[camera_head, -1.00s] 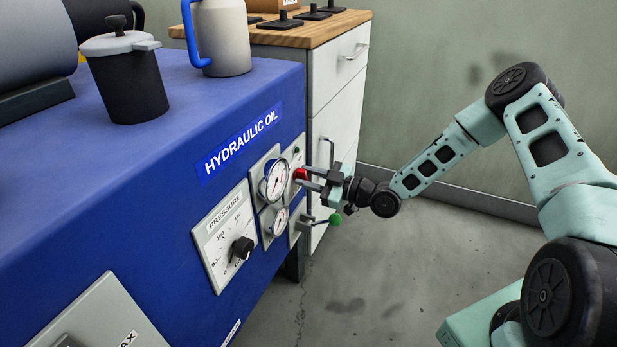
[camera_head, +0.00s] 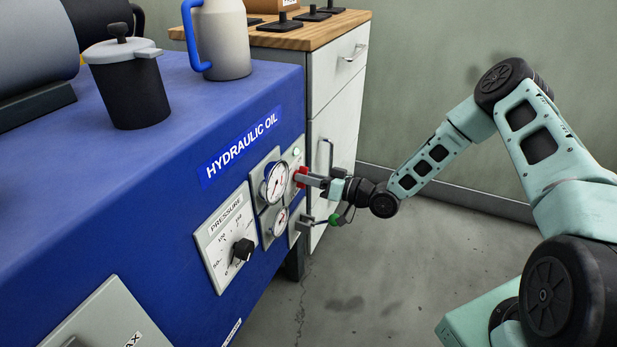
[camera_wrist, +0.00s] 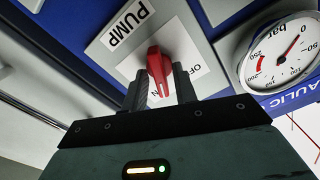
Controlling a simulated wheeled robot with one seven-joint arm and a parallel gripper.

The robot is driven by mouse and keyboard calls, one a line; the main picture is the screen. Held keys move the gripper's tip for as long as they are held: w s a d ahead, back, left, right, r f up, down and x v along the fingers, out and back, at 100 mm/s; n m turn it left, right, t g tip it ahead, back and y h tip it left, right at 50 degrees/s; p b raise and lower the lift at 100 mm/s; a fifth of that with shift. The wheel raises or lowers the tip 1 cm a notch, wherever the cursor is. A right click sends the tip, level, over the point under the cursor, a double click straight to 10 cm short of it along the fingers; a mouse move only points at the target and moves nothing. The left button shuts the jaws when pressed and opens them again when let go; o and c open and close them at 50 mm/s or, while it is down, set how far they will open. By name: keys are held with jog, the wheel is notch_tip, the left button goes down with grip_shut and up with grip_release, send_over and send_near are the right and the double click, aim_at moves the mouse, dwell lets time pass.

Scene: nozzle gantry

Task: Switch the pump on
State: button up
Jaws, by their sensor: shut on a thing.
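The pump switch is a red rotary knob (camera_wrist: 157,62) on a light panel marked PUMP (camera_wrist: 127,22), with OFF and ON lettering partly hidden by the fingers. In the head view the knob (camera_head: 299,176) is on the machine's front, right of the gauges. My gripper (camera_wrist: 160,86) is shut on the knob, with one dark finger on each side. It also shows in the head view (camera_head: 306,178), reaching in from the right. A small lamp (camera_head: 297,152) above the knob glows pale green.
Two round gauges (camera_head: 275,183) sit just left of the switch. A green-tipped lever (camera_head: 333,220) is close below my gripper. A black pressure dial (camera_head: 243,249) is further left. A white drawer cabinet (camera_head: 336,120) stands behind. The floor at right is open.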

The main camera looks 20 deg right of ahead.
jog(key=shift+m, duration=0.6)
grip_shut()
jog(key=o, duration=0.6)
grip_release()
jog(key=shift+d, duration=0.1)
jog(key=p+v, duration=0.2)
jog(key=v, duration=1.5)
jog(key=shift+s+d, duration=0.1)
jog(key=shift+s, duration=0.1)
